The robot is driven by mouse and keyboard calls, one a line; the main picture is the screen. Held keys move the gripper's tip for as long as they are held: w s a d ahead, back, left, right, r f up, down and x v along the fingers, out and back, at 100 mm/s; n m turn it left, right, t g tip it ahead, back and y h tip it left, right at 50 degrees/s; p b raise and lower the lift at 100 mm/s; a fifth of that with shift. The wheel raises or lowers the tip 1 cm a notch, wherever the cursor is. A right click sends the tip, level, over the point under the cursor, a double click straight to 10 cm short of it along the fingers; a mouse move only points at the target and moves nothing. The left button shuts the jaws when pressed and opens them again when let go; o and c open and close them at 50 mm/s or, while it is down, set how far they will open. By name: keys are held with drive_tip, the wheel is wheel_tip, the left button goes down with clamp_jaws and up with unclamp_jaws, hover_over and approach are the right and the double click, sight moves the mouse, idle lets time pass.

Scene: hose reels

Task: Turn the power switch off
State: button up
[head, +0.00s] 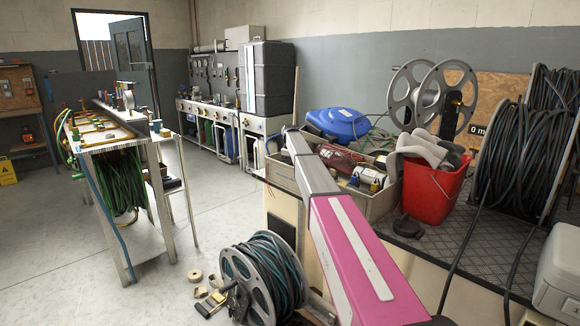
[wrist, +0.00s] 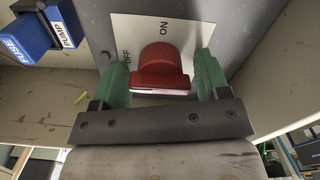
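The power switch is a red knob (wrist: 160,65) on a white plate (wrist: 122,28) marked ON and OFF, seen in the wrist view. ON is printed above the knob and OFF to its left. My gripper (wrist: 161,72) has two green fingers, one on each side of the knob. The fingers stand apart with a narrow gap visible on each side, so it looks open around the knob. In the head view my gripper and the switch are hidden.
Blue blocks labelled PUMP (wrist: 62,24) and FUSE (wrist: 22,40) are left of the switch. In the head view, a wooden crate (head: 375,203), a red bucket (head: 432,195) and hose reels stand on the bench.

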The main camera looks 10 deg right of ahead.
drive_tip(key=shift+r, duration=0.1)
wheel_tip(320, 180, up, 10)
drive_tip(key=shift+f, duration=0.2)
drive_tip(key=shift+r, duration=0.5)
